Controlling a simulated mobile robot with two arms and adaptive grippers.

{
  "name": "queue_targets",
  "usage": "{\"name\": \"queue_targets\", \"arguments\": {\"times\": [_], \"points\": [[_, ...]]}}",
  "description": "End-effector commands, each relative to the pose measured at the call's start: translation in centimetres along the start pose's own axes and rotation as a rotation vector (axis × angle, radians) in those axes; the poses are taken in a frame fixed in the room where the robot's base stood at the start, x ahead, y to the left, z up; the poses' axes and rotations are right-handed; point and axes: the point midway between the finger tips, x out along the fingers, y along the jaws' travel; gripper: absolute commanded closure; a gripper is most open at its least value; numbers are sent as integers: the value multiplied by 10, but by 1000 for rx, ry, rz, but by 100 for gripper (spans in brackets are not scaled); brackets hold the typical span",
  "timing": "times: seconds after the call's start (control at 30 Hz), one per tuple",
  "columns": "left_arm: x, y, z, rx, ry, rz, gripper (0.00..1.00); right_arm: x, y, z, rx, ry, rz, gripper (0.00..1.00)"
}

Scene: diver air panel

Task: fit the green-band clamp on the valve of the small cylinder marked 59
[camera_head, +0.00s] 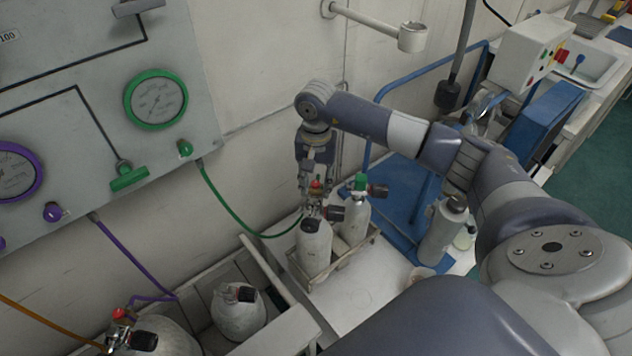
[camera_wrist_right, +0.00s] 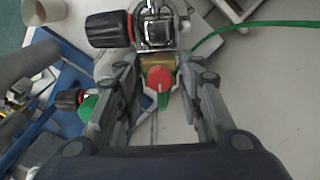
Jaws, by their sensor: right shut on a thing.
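The clamp (camera_wrist_right: 157,62), with a red knob and a bit of green below it, is between the fingers of my right gripper (camera_wrist_right: 160,88), which is shut on it. In the head view my right gripper (camera_head: 316,188) points down over the front small cylinder (camera_head: 313,248). The clamp's metal frame is at that cylinder's valve, beside its black, red-ringed knob (camera_wrist_right: 110,28); I cannot tell whether it is seated. A green hose (camera_head: 228,210) runs there from the wall panel. I cannot read 59 on any cylinder. My left gripper is out of view.
Just behind stands another small cylinder (camera_head: 354,222) with a green top, in the same wooden holder (camera_head: 345,262). A crate (camera_head: 292,330) at lower left holds another cylinder (camera_head: 238,314). A grey bottle (camera_head: 442,232) stands right, by a blue cart (camera_head: 402,205).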

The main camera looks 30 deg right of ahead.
Motion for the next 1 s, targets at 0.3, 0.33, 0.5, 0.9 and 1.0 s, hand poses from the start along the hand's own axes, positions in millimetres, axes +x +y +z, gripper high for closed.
{"name": "queue_targets", "arguments": {"times": [0.3,0.33,0.5,0.9,1.0], "points": [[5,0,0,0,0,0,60,3,0,0,0,1,-2,100],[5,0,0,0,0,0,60,4,-1,0,0,1,-2,100],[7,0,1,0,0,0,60,6,-1,0,0,1,-2,100],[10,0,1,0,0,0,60,8,0,0,0,0,-2,42],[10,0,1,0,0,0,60,8,0,0,0,0,-1,42]]}}
